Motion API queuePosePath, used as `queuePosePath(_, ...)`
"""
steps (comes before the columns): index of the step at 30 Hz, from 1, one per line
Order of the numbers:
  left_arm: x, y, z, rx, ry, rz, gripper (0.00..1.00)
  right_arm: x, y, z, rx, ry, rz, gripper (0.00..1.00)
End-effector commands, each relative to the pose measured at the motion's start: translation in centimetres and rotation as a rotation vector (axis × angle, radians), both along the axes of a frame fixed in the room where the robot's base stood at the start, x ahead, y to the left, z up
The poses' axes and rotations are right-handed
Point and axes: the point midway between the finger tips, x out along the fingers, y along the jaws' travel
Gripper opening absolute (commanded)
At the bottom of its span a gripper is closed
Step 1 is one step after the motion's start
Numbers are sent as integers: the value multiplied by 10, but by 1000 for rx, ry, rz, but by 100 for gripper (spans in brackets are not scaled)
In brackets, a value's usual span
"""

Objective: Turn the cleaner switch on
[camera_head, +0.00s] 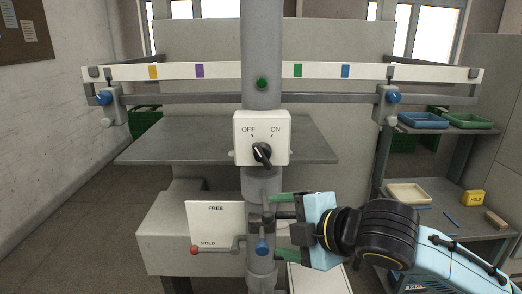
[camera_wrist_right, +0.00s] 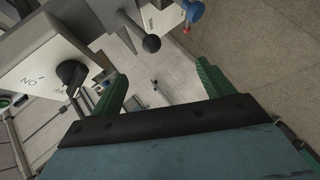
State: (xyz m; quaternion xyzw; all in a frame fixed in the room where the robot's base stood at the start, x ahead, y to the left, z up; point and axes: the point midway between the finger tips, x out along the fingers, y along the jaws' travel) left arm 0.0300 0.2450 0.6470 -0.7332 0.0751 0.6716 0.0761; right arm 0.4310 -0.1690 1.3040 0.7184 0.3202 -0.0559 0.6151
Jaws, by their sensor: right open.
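The cleaner switch is a white box (camera_head: 276,124) on the grey column, marked OFF at left and ON at right. Its black knob (camera_head: 262,153) is tilted; I cannot tell for certain which mark it points to. In the right wrist view the box (camera_wrist_right: 35,58) and black knob (camera_wrist_right: 71,74) show at the left. My right gripper (camera_head: 273,228) is below the switch and apart from it, beside the column, with its green fingers spread. Between the fingers (camera_wrist_right: 160,80) in the wrist view I see no held object. My left gripper is out of view.
Below the switch, a FREE/HOLD plate (camera_head: 215,222) has a red-knobbed lever (camera_head: 194,250) close to my right gripper. A blue knob (camera_head: 262,247) sits on the column near the fingers. A grey table (camera_head: 150,152) lies behind. Shelves with trays (camera_head: 408,194) stand at right.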

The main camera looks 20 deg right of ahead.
Motion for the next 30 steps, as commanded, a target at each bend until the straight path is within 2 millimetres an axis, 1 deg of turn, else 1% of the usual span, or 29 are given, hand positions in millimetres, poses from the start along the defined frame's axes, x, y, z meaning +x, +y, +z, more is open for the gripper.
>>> queuePosePath(1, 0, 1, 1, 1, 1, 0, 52, 3, -5, 22, -65, -62, 39, 80)
queuePosePath(3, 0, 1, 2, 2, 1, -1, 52, 4, -9, 48, -156, -138, 99, 80)
queuePosePath(6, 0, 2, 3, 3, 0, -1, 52, 2, -19, 81, -280, -230, 165, 80)
queuePosePath(9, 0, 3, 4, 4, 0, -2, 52, -2, -27, 107, -376, -298, 208, 80)
queuePosePath(12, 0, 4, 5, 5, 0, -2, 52, -6, -34, 124, -441, -343, 232, 80)
queuePosePath(16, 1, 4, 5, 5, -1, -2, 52, -8, -39, 135, -481, -371, 246, 80)
queuePosePath(20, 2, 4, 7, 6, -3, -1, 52, -2, -36, 134, -487, -375, 251, 80)
queuePosePath(23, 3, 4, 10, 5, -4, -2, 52, 9, -30, 129, -483, -373, 253, 80)
queuePosePath(30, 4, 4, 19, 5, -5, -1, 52, 53, -10, 112, -482, -371, 250, 80)
